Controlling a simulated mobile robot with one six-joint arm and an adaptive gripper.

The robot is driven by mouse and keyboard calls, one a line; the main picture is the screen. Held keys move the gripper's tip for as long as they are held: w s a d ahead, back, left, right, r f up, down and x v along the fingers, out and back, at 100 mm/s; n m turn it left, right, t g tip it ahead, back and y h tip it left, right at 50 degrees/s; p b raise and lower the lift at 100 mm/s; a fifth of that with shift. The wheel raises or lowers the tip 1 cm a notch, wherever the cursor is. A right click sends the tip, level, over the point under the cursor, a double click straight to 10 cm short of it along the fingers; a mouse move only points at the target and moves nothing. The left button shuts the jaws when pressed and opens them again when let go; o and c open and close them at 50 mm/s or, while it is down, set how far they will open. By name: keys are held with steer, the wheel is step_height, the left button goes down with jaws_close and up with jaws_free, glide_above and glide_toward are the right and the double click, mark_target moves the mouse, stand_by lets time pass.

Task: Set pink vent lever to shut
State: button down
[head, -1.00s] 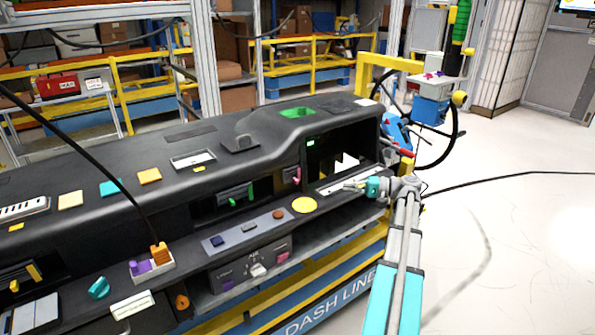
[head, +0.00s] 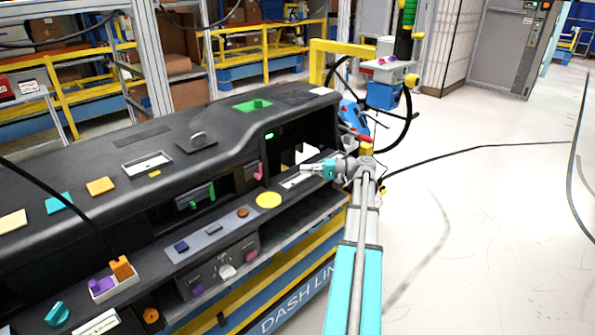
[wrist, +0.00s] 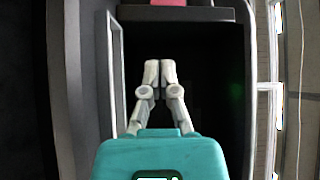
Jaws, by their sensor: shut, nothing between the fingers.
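The pink vent lever (head: 258,170) stands in the small dark vent at the right of the dashboard's front, left of the large open recess. A pink piece (wrist: 168,2) is cut off at the top edge of the wrist view; it may be this lever. My gripper (head: 304,168) is right of the lever, in front of the open recess, and apart from it. In the wrist view the fingertips (wrist: 160,66) are together and empty, with a dark opening behind them. The lever's exact setting is too small to read.
A green lever (head: 195,205) sits in the vent further left. A yellow disc (head: 268,200) lies on the ledge below the pink lever. A lower panel holds a white knob (head: 227,271) and a pink control (head: 252,255). The steering wheel (head: 408,125) stands behind my arm.

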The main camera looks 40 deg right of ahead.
mark_target(260, 177)
steer(key=x, duration=0.8)
steer(key=shift+w+a, duration=0.25)
steer(key=shift+a, duration=1.2)
steer(key=shift+w+a, duration=0.1)
steer(key=shift+a, duration=0.85)
steer(key=shift+a, duration=1.35)
steer(key=shift+d, duration=0.1)
